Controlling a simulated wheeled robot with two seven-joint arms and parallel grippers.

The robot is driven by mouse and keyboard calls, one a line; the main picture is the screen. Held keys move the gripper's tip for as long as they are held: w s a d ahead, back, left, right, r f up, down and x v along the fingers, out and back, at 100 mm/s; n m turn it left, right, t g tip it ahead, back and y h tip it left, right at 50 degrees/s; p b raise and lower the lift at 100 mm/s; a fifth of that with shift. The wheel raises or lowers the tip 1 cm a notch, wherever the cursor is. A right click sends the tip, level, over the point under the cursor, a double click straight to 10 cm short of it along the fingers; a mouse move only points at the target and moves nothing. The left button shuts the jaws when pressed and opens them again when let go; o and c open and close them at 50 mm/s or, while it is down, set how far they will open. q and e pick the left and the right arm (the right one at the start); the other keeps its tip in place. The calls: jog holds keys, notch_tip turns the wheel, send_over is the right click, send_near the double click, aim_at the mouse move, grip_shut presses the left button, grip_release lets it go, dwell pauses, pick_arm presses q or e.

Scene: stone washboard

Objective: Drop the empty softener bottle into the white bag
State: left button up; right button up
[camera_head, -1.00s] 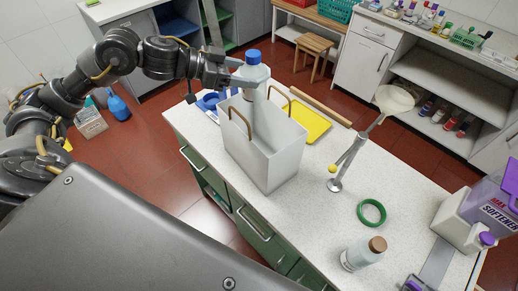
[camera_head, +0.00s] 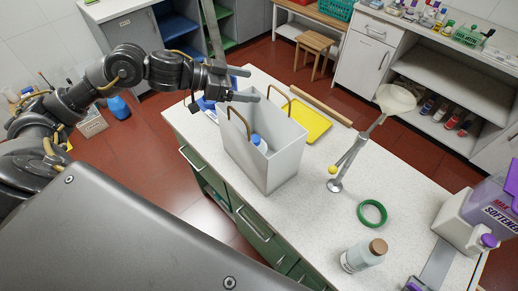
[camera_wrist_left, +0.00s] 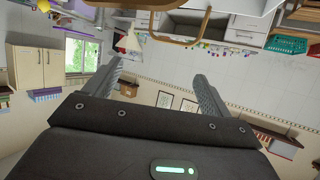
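The white bag (camera_head: 270,165) stands upright on the counter with two brown handles, its top open. The softener bottle (camera_head: 259,143), white with a blue cap, is inside the bag; only its cap and shoulder show above the inner wall's edge. My left gripper (camera_head: 254,84) is above the bag's back rim, its fingers apart with nothing between them. In the left wrist view the two fingers (camera_wrist_left: 158,75) are spread and empty, and a brown bag handle shows beyond them. My right gripper is not in view.
A wooden stool (camera_head: 312,50) stands behind.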

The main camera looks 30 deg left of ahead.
pick_arm(q)
jog(key=b+v, duration=1)
jog(key=b, duration=0.1)
jog(key=shift+s+a+r+b, duration=0.2)
jog(key=shift+a+b, duration=0.05)
jog(key=shift+b, duration=0.15)
jog(key=shift+d, duration=0.1)
dwell(0.6)
